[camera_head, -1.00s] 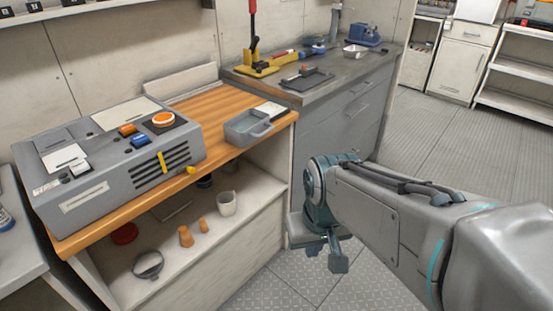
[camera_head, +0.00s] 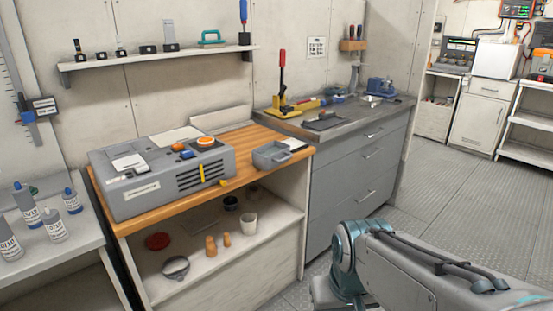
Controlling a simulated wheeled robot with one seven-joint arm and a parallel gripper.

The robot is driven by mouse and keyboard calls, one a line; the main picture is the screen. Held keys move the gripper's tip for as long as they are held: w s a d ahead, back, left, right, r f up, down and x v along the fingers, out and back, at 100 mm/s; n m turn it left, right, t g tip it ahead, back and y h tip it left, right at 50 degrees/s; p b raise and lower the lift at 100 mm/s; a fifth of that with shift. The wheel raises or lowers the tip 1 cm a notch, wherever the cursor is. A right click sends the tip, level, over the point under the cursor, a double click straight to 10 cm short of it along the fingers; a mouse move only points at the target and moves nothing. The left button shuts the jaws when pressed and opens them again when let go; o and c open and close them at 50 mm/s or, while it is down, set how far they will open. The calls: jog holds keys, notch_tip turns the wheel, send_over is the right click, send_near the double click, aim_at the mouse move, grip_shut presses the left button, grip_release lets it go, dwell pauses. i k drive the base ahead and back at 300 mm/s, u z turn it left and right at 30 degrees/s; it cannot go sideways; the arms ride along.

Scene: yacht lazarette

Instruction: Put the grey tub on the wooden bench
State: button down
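The bench has an orange-brown wood top over a white shelf unit. My arm (camera_head: 395,270) reaches in from the lower right, its wrist low in front of the grey drawer cabinet. The wrist is right of and below the tub, well apart from it. My gripper's fingers are below the picture's edge and not seen.
A large grey machine (camera_head: 160,178) covers the left part of the bench top. A grey metal counter (camera_head: 350,122) with a red-handled press (camera_head: 283,88) adjoins on the right. Floor is open at right.

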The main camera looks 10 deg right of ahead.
aim_at(244, 149)
jog(key=u, duration=0.2)
jog(key=i, duration=1.3)
jog(key=z, duration=0.2)
